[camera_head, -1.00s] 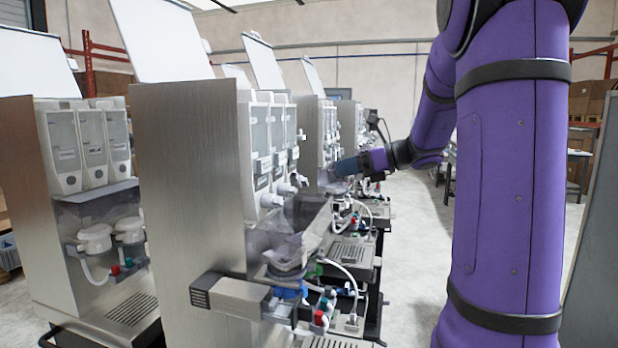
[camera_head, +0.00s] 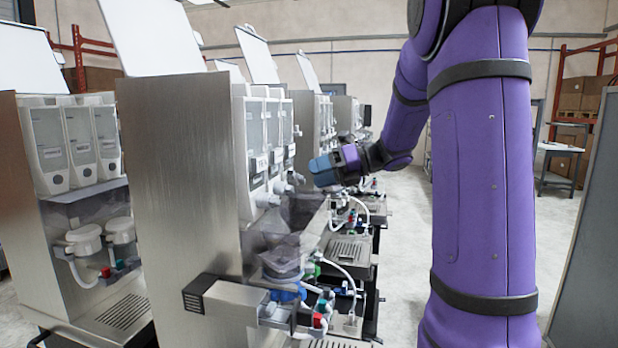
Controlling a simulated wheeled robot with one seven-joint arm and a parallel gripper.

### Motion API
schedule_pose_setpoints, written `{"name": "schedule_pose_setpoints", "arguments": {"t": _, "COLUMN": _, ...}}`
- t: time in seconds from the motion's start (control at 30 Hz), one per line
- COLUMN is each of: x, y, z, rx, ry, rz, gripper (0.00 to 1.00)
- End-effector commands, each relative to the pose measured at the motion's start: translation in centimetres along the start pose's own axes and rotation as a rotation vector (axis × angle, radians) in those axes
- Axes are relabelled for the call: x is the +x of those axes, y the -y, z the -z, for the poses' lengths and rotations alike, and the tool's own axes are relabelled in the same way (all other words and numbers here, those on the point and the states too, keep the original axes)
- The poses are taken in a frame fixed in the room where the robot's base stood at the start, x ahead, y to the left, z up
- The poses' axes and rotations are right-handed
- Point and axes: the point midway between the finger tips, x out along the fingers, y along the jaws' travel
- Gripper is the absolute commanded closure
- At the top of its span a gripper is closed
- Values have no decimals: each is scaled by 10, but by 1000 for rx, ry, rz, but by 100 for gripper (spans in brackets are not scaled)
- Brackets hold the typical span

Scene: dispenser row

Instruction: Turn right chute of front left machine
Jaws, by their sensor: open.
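The nearest dispenser machine (camera_head: 180,170) stands left of centre, its steel side toward me and its front facing right. Its white canisters (camera_head: 256,140) have small spouts, or chutes, low on their fronts; one white spout (camera_head: 268,200) shows at the near end and another (camera_head: 284,186) farther along. My gripper (camera_head: 318,170) is at the end of my purple arm, in front of the farther canisters and pointing left toward them. Its fingers are small and seen from the side, with the gap between them hidden. I cannot tell whether it touches a spout.
Below the spouts are clear funnels (camera_head: 285,255), blue and red fittings and a grey box (camera_head: 235,303) jutting out. Another machine (camera_head: 80,220) stands at left. More machines (camera_head: 312,110) line up behind. The floor (camera_head: 400,260) right of the row is clear.

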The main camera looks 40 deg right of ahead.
Motion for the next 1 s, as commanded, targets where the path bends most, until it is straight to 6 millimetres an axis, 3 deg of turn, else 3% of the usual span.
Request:
{"name": "schedule_pose_setpoints", "arguments": {"t": 0.2, "x": 24, "y": 0, "z": 0, "rx": -1, "ry": -1, "rz": -2, "gripper": 43}}
{"name": "schedule_pose_setpoints", "arguments": {"t": 0.57, "x": 29, "y": 0, "z": 0, "rx": 0, "ry": 1, "rz": 1, "gripper": 43}}
{"name": "schedule_pose_setpoints", "arguments": {"t": 0.6, "x": 29, "y": 0, "z": 0, "rx": 0, "ry": 1, "rz": 0, "gripper": 45}}
{"name": "schedule_pose_setpoints", "arguments": {"t": 0.8, "x": 29, "y": 0, "z": 0, "rx": 0, "ry": 1, "rz": 0, "gripper": 91}}
{"name": "schedule_pose_setpoints", "arguments": {"t": 1.0, "x": 29, "y": 0, "z": 0, "rx": -6, "ry": 1, "rz": 3, "gripper": 92}}
